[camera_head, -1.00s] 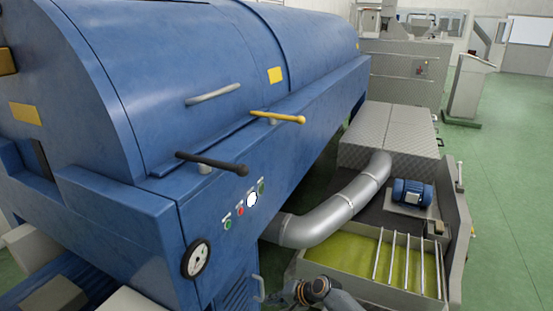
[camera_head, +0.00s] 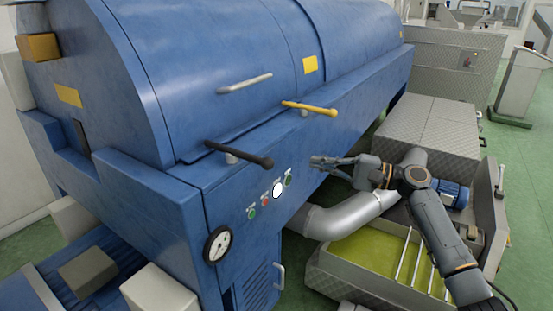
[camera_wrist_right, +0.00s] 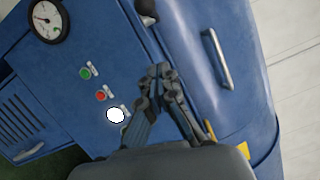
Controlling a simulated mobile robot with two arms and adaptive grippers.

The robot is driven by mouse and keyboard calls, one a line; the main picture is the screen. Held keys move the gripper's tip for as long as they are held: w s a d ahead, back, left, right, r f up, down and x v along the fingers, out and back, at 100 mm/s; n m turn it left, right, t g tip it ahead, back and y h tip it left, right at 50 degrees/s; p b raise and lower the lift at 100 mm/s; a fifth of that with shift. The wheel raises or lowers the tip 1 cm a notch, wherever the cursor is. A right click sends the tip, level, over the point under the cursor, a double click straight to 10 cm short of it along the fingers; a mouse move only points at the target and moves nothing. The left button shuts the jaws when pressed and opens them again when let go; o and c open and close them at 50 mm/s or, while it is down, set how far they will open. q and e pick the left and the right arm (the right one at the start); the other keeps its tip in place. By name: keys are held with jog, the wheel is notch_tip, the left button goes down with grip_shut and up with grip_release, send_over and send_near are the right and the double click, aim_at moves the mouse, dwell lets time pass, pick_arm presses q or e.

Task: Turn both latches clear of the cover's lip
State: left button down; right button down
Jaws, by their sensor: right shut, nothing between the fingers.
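The blue cover (camera_head: 200,60) is closed over the machine, with a grey handle on its front. A black latch (camera_head: 240,155) and a yellow latch (camera_head: 311,108) sit on short pivots along its lower edge. Their left ends point toward the cover's lip; I cannot tell exactly how far they overlap it. My right gripper (camera_head: 317,163) is shut and empty, in front of the blue front panel, right of the black latch's knob and below the yellow latch. In the right wrist view, my right gripper (camera_wrist_right: 160,72) shows near the black knob (camera_wrist_right: 147,12). My left gripper is out of view.
Coloured buttons (camera_head: 265,201) and a round gauge (camera_head: 217,244) are on the front panel. A silver pipe (camera_head: 345,218) and an open tank (camera_head: 365,250) with green liquid lie below my right arm. A blue motor (camera_head: 450,193) stands behind the arm.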

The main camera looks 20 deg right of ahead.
jog(key=w+a+r+p, duration=0.1)
jog(key=w+a+p, duration=0.2)
jog(key=a+p, duration=0.3)
jog(key=a, duration=0.5)
jog(key=shift+w+p, duration=0.3)
jog(key=shift+w, duration=0.05)
jog(key=shift+w, duration=0.1)
